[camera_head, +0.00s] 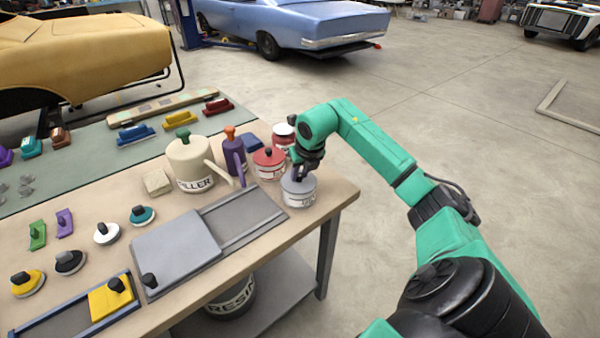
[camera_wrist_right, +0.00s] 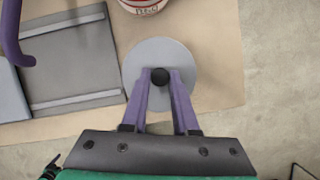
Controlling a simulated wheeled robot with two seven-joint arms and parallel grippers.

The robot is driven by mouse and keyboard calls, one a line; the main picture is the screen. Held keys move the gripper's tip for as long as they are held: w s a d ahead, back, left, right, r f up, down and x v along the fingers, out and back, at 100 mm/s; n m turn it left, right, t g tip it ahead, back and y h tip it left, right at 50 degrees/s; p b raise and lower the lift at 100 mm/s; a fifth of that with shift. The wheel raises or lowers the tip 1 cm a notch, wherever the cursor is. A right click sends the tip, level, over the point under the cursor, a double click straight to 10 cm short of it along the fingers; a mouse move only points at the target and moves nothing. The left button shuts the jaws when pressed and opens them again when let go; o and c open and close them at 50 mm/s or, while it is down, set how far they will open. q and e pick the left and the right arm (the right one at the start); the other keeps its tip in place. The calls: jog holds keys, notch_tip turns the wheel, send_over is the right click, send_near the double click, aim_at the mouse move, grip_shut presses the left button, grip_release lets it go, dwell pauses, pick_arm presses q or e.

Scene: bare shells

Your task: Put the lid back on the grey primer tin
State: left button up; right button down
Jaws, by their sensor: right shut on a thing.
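The grey primer tin (camera_head: 299,194) stands near the table's right corner, with a light label on its side. My right gripper (camera_head: 305,163) is directly over it. In the right wrist view the fingers (camera_wrist_right: 160,80) are shut on the black knob (camera_wrist_right: 160,77) of a round grey lid (camera_wrist_right: 150,54). The lid lies over the tin's mouth and hides the inside. I cannot tell whether it is fully seated or a little above the rim. My left gripper is not in view.
The cream filler tin (camera_head: 191,165) and a purple bottle (camera_head: 234,152) are further left. A grey sliding cover (camera_head: 178,250) lies in front. Floor is clear right of the table.

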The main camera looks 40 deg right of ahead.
jog(key=c, duration=0.6)
grip_release()
jog(key=o, duration=0.5)
jog(key=shift+r+p, duration=2.7)
jog(key=shift+r, duration=0.8)
grip_shut()
